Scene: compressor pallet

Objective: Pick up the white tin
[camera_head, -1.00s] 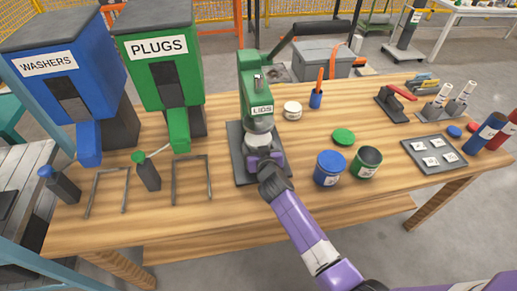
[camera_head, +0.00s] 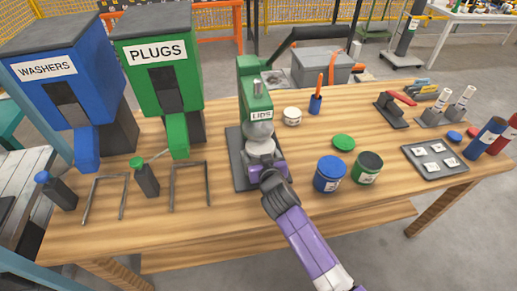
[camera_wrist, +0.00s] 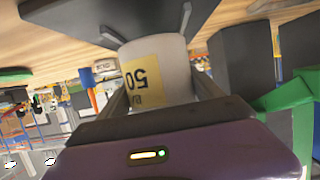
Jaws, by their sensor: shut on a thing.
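The white tin (camera_wrist: 155,70) fills the middle of the wrist view, its yellow label upside down and reading "50". My gripper (camera_wrist: 162,95) is shut on it, a finger on each side. In the head view my gripper (camera_head: 266,166) is at the green press labelled LIDS (camera_head: 256,100), and the tin (camera_head: 261,149) shows just beyond the fingers, under the press head. My gripper hides its lower part, so I cannot tell whether it touches the press's dark base plate (camera_head: 240,172).
Another small white round tin (camera_head: 292,117) stands right of the press. A blue tin (camera_head: 329,174), a green tin (camera_head: 367,167) and a green lid (camera_head: 343,142) are to the right. Two wire frames (camera_head: 189,187) stand at the left front. The table's front edge (camera_head: 230,234) is close.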

